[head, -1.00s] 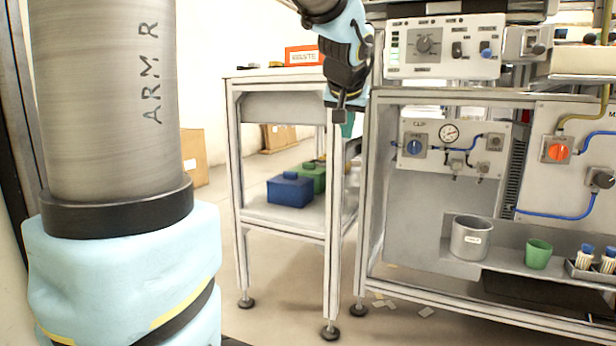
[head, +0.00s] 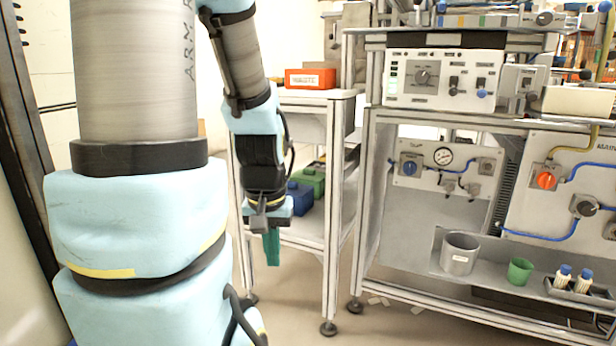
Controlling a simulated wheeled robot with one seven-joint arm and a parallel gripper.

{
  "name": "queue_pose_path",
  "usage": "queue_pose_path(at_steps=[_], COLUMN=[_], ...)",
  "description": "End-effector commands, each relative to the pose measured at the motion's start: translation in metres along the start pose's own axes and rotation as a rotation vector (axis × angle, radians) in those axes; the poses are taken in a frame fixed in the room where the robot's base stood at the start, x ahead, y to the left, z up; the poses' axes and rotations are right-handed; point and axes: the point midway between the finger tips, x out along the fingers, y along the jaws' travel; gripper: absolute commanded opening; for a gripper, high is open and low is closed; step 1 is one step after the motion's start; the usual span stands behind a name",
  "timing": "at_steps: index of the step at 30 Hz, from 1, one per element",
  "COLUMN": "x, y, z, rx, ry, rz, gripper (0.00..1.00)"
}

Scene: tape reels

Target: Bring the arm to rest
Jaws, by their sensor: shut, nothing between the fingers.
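My gripper (head: 271,250) hangs from my arm left of the picture's middle, pointing down. Its teal fingers are shut with nothing between them. It is in front of the white side cart (head: 330,190), apart from it as far as I can tell. My arm's upper links come down from the top of the picture, beside the large grey column link marked ARM R.
On the cart's lower shelf are a blue box (head: 299,199) and a green box (head: 312,180); a red-orange waste box (head: 310,78) is on top. The workbench (head: 395,215) at right holds a grey pot (head: 460,254) and a green cup (head: 519,271).

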Motion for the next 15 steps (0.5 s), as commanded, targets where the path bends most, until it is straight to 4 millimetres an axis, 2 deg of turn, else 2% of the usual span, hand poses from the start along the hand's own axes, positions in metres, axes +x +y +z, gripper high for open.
queue_pose_path(at_steps=[1, 15], x=[-0.028, -0.151], y=[0.0, 0.001], z=[-0.004, -0.021], rx=[0.0, 0.001], ry=[0.0, 0.001], rz=[0.0, 0.0], gripper=[0.0, 0.0])
